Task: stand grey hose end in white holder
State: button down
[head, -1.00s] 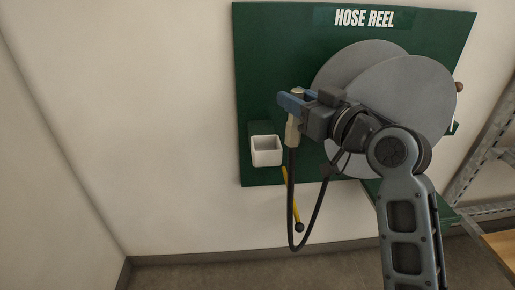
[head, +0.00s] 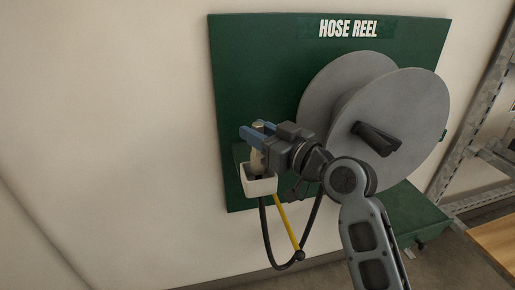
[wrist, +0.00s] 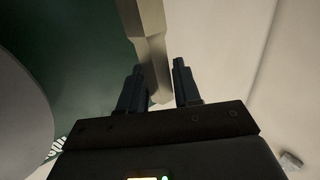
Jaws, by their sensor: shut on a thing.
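The grey-beige hose end (head: 257,160) stands roughly upright between the blue fingers of my gripper (head: 251,134). My gripper is shut on it. In the wrist view the hose end (wrist: 153,62) runs up between the two dark fingers, slightly tilted. The white holder (head: 262,187) is a square open-topped cup on the left of the green panel. The hose end's lower part is hidden by the holder's front wall, so it appears inside the cup; whether it rests on the bottom cannot be told. The black hose (head: 266,232) shows below the holder and loops right.
The green panel (head: 233,80) carries a large grey reel (head: 415,110) with a dark crank, close to my arm. A yellow rod (head: 286,220) slants below the holder. Metal shelving (head: 470,130) stands at the right. The wall on the left is clear.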

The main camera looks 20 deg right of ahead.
jog(key=shift+f, duration=1.75)
jog(key=shift+f+b, duration=0.2)
jog(key=shift+b, duration=0.15)
jog(key=c, duration=0.8)
grip_release()
jog(key=shift+r+p, duration=0.2)
jog(key=shift+p, duration=0.1)
jog(key=shift+s+d+f, duration=0.1)
jog(key=shift+s, duration=0.2)
jog(key=b+v, duration=0.2)
jog(key=v, duration=0.9)
jog(key=shift+s, duration=0.2)
